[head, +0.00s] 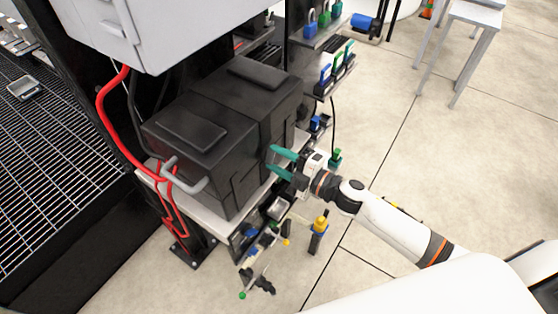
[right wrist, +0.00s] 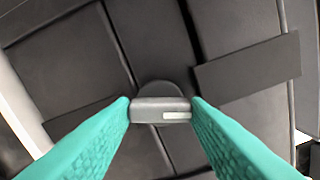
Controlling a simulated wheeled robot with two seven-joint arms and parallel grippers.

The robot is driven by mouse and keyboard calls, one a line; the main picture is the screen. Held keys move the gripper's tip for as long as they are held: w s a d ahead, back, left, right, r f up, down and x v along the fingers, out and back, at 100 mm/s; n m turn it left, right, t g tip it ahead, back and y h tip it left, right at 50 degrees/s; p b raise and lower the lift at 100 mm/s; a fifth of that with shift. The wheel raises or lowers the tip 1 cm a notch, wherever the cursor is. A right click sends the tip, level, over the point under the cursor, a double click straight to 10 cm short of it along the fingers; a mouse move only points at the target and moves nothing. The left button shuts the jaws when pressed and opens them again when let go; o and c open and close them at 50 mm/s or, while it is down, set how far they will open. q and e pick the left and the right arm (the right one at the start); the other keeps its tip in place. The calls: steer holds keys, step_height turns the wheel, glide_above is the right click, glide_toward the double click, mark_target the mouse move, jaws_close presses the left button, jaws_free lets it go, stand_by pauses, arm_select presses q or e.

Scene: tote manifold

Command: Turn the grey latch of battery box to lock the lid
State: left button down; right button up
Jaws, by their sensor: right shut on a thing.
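The battery box (head: 215,160) is a large black box with raised pads on its lid, standing on a light shelf in the head view. My right gripper (head: 271,158), with teal fingers, is at the box's right side face. In the right wrist view, the grey latch (right wrist: 148,104) is a small block with a rounded back and a pale mark on its front. The right gripper (right wrist: 161,106) has one finger at each end of it and is shut on it. In the head view the latch is hidden or too small to make out. My left gripper is not in view.
A grey cabinet (head: 150,28) hangs close above the box. A grey handle (head: 186,177) and red cables (head: 108,110) are at the box's left. Shelves with padlocks (head: 324,20) stand behind, and a yellow-topped tool (head: 319,232) is below the gripper. Open floor lies right.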

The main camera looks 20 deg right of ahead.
steer(key=shift+n+b, duration=0.45)
steer(key=shift+n, duration=1.55)
steer(key=o, duration=1)
steer(key=b+v, duration=0.3)
steer(key=v, duration=0.9)
